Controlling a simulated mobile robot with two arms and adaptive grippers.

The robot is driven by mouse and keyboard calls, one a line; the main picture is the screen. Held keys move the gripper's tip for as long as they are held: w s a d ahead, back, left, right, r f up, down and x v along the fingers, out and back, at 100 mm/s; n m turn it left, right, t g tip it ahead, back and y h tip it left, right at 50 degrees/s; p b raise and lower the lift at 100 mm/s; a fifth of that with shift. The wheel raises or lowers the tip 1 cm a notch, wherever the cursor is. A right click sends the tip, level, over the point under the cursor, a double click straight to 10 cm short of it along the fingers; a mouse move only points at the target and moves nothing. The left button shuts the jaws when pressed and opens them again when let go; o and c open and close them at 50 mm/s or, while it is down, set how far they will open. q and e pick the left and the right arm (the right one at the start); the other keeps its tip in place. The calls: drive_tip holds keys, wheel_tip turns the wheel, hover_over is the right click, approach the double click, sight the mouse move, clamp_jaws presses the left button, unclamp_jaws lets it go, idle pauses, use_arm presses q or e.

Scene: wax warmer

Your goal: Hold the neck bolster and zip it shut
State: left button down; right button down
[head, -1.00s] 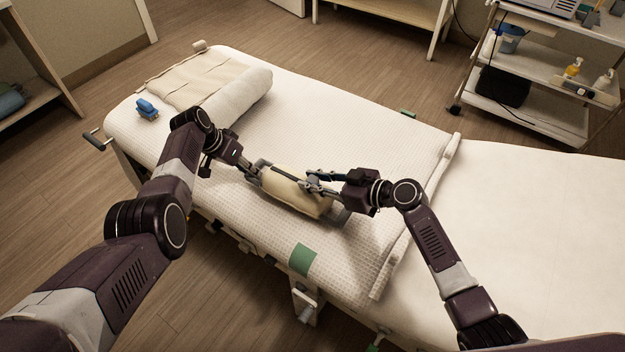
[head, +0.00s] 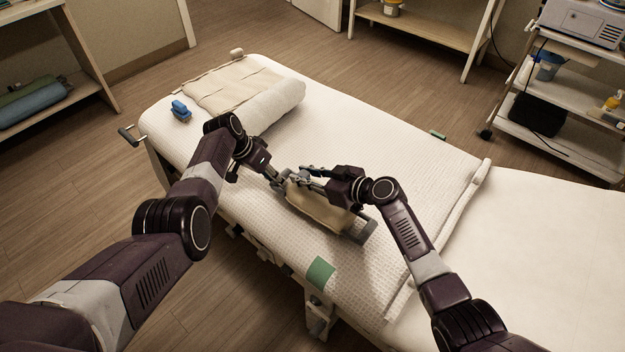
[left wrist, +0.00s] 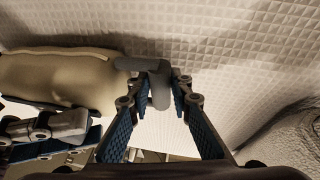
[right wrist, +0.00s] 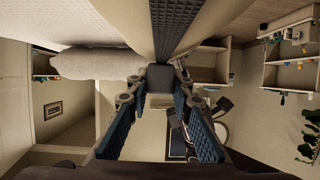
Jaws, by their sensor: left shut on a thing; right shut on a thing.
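The neck bolster (head: 322,210) is a beige padded roll lying on the quilted bed cover. Its left end shows in the left wrist view (left wrist: 70,75). My left gripper (head: 279,183) is shut on a grey hooked tab (left wrist: 155,80) at that end. My right gripper (head: 305,175) is above the bolster's top, near its left end and close to my left gripper. It is shut on a small grey block, the zip pull (right wrist: 160,78). A dark textured strip (right wrist: 172,25) runs between beige fabric there. My right gripper hides much of the zip line in the head view.
A white rolled towel (head: 272,105) and beige pad (head: 225,88) lie at the bed's far end, with a blue object (head: 180,111) beside them. A green patch (head: 320,271) is at the near edge. A trolley (head: 560,130) stands at the back right.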

drive_tip(key=c, duration=1.7)
unclamp_jaws()
drive_tip(key=shift+d, duration=0.1)
drive_tip(key=v, duration=1.2)
use_arm(q)
drive_tip(key=c, duration=1.7)
unclamp_jaws()
drive_tip(key=shift+o, duration=0.2)
